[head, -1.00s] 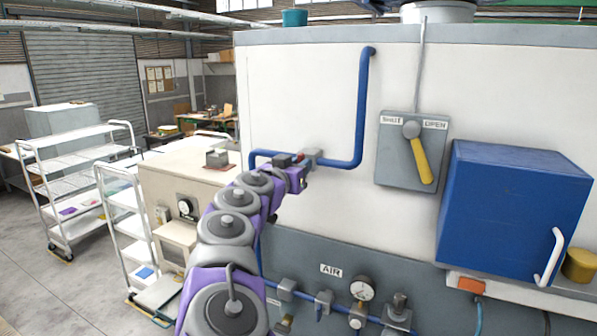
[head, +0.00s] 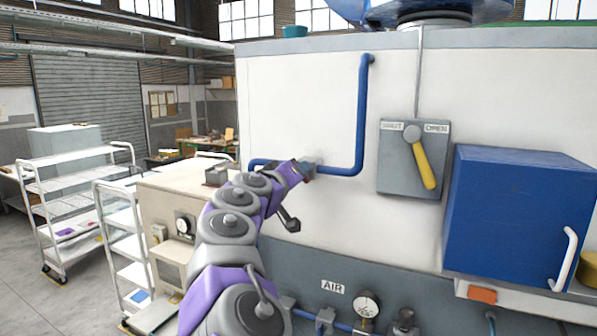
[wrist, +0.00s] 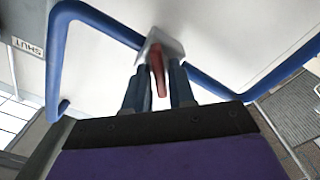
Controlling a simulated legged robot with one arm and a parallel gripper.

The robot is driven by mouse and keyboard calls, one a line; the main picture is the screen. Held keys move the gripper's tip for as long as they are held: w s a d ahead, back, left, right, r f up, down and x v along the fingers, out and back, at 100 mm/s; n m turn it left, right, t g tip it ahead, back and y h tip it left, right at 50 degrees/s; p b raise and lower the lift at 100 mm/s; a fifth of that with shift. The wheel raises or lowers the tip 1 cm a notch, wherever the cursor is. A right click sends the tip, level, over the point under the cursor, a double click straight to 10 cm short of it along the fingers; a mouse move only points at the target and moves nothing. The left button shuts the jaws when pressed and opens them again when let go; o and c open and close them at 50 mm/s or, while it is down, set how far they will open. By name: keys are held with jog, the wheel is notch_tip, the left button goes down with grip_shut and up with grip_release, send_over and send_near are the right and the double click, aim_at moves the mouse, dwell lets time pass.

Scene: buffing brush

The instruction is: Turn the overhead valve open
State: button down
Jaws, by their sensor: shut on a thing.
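A grey valve body (head: 312,171) sits in a blue pipe on the white wall of the cabinet. Its red handle (wrist: 157,68) shows in the wrist view between the two blue-grey fingers of my gripper (wrist: 159,82). My gripper is shut on this handle, right in front of the valve body (wrist: 163,45). In the head view my gripper (head: 305,172) is at the left of the valve body and mostly hidden by my purple wrist; only a bit of red shows there. A separate plate (head: 399,180) marked SHUT and OPEN carries a yellow lever (head: 425,165) hanging down to the right.
The blue pipe (head: 361,115) rises beside the valve. A blue box (head: 515,215) with a white handle juts out at the right. An air gauge (head: 366,305) is below. A beige cabinet (head: 165,195) and white carts (head: 75,190) stand left.

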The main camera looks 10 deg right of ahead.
jog(key=n+p, duration=0.2)
jog(key=n, duration=0.2)
jog(key=n+p, duration=0.3)
jog(key=n, duration=0.2)
jog(key=shift+a+f+n+p, duration=0.15)
jog(key=shift+f+n+p, duration=0.05)
jog(key=shift+n+p, duration=0.15)
jog(key=shift+f, duration=0.15)
